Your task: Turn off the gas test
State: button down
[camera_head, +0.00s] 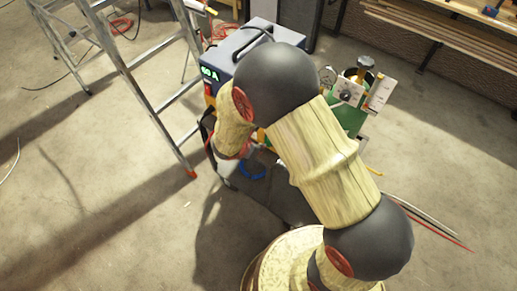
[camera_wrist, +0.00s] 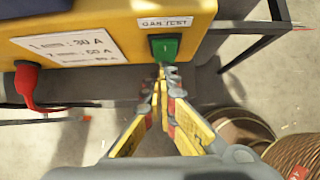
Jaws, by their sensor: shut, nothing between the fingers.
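The green GAS TEST switch (camera_wrist: 165,46) sits on the yellow front panel (camera_wrist: 110,12) in the wrist view, right under its white label (camera_wrist: 165,22). Which way the switch is set is too blurred to tell. My gripper (camera_wrist: 166,72) is shut and empty, its tips pointing at the lower edge of the switch. I cannot tell whether they touch it. In the head view the blue-grey machine (camera_head: 228,62) has a green display (camera_head: 210,74) reading 60 A. My arm hides the switch and most of the gripper there.
A red plug with cable (camera_wrist: 32,88) hangs at the panel's left, beside a white current label (camera_wrist: 68,46). A stepladder (camera_head: 135,85) stands left of the machine. A green unit with a gauge (camera_head: 346,96) stands right. Thin rods (camera_head: 432,221) lie on the floor.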

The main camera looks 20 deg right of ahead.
jog(key=shift+f, duration=0.1)
jog(key=b, duration=0.3)
jog(key=shift+w+d+f+t+h, duration=0.2)
jog(key=shift+f+t+h, duration=0.1)
jog(key=shift+f+h, duration=0.1)
jog(key=shift+r+p, duration=0.3)
jog(key=shift+r, duration=0.15)
jog(key=shift+r+p, duration=0.65)
jog(key=shift+r, duration=0.1)
jog(key=shift+f, duration=0.1)
